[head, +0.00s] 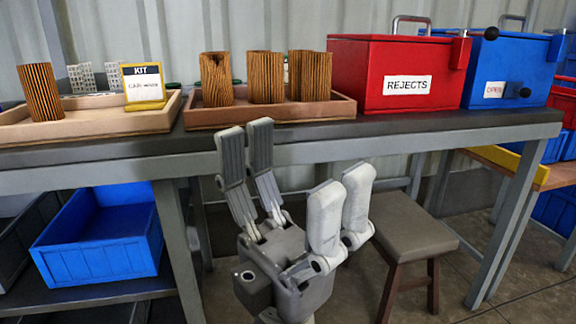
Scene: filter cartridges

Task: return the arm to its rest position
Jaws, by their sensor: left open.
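My left gripper (292,179) is in front of the table's front edge, in the lower middle of the head view. Its grey fingers point up and stand apart, with nothing between them. My right gripper does not show. Brown pleated filter cartridges (266,77) stand in the wooden tray (338,110) behind the gripper. The left one (216,79) in that tray has a dark mark near its top. Another pleated cartridge (40,92) stands in the left tray (90,121), beside a yellow-framed KIT card (143,86).
A red REJECTS box (385,70) and a blue box (490,85) stand on the table (400,127) at the right. A stool (412,228) is just right of my gripper. A blue bin (100,258) sits on the lower shelf at the left.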

